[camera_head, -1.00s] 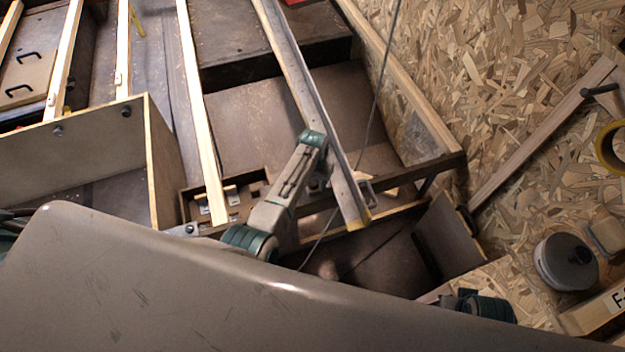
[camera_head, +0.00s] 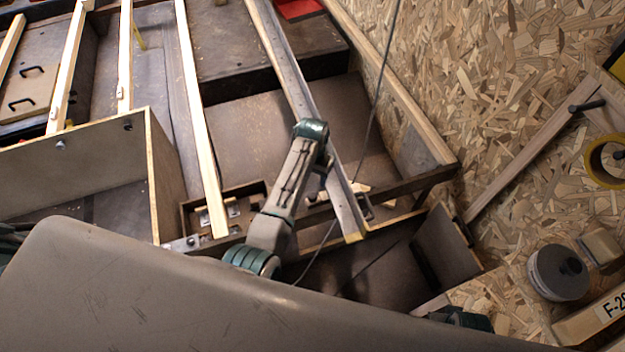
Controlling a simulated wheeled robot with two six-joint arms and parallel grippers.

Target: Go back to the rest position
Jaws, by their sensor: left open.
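My left arm rises from behind my grey body cover, with a teal joint at its base and another at its upper end. My left gripper (camera_head: 362,202) is small and mostly hidden behind the long metal-edged beam (camera_head: 300,92); the little that shows is open, and I see nothing held in it. Whether it touches the beam I cannot tell. A teal part at the lower right edge of my cover appears to be mine. My right gripper does not show.
A grey-brown box (camera_head: 75,170) with pale edges stands at left. Pale wooden slats (camera_head: 200,120) run up the picture. A thin dark cable (camera_head: 376,95) crosses near the beam. On the chipboard (camera_head: 450,90) at right are a grey round tin (camera_head: 558,275) and yellow tape (camera_head: 603,163).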

